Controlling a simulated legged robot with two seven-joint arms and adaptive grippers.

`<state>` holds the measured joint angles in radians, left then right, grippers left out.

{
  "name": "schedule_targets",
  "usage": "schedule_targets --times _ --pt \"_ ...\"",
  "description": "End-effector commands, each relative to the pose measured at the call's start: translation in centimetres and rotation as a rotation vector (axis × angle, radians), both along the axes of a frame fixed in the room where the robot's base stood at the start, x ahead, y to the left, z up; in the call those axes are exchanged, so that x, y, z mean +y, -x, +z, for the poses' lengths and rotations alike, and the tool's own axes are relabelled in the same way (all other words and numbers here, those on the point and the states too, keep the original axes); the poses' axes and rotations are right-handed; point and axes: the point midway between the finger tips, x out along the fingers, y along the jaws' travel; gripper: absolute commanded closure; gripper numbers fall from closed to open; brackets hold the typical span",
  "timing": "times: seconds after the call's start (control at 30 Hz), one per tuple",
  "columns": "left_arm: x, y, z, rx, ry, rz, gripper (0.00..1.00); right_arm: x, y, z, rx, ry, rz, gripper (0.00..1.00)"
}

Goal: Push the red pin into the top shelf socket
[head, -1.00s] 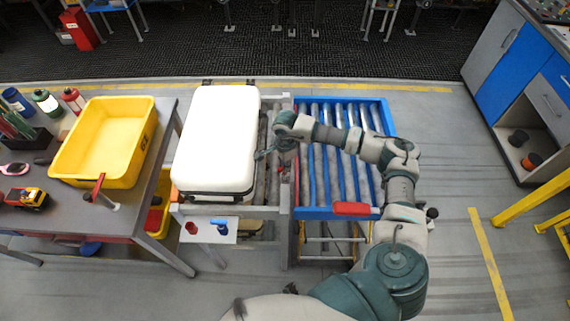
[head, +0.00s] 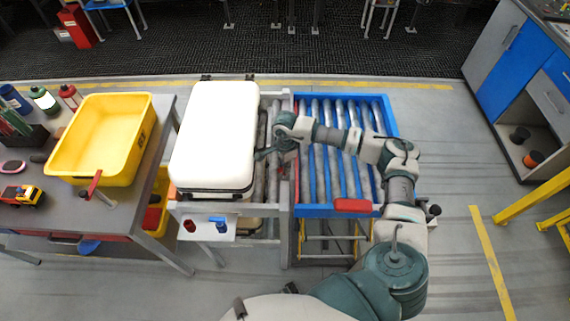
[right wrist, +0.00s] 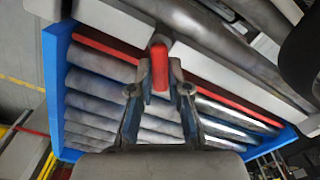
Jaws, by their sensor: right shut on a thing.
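My right gripper (head: 281,163) is over the seam between the grey roller frame and the blue-framed conveyor. In the right wrist view my right gripper (right wrist: 159,92) is shut on a red pin (right wrist: 159,66). The pin's rounded red end stands between the fingertips, close to the pale frame rail. In the head view the pin is mostly hidden by the gripper. Whether its lower end sits in a socket is hidden. A small pale shelf (head: 206,236) at the frame's front bears a red piece (head: 190,226) and a blue piece (head: 219,223). My left gripper is not in view.
A white case (head: 215,135) lies on the grey roller frame, left of the gripper. The blue-framed conveyor (head: 388,112) is empty, under my right arm. A table at the left holds a yellow bin (head: 75,172). A blue-grey cabinet (head: 497,60) stands far right.

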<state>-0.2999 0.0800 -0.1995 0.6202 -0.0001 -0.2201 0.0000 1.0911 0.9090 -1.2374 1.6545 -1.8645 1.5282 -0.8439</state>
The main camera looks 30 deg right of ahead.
Motion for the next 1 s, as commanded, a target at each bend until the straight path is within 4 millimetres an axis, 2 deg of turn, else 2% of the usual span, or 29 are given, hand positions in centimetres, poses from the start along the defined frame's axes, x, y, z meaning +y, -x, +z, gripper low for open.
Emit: schedule_targets --times 0.9,0.93,1.0 --pt "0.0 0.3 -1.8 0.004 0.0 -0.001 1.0 0.0 0.0 -2.4 0.0 0.0 0.0 1.0" --pt "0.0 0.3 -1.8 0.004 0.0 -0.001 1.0 0.0 0.0 -2.4 0.0 0.0 0.0 0.81" --pt "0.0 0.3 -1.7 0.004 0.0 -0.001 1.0 0.0 0.0 -2.3 0.0 0.0 0.0 0.64"
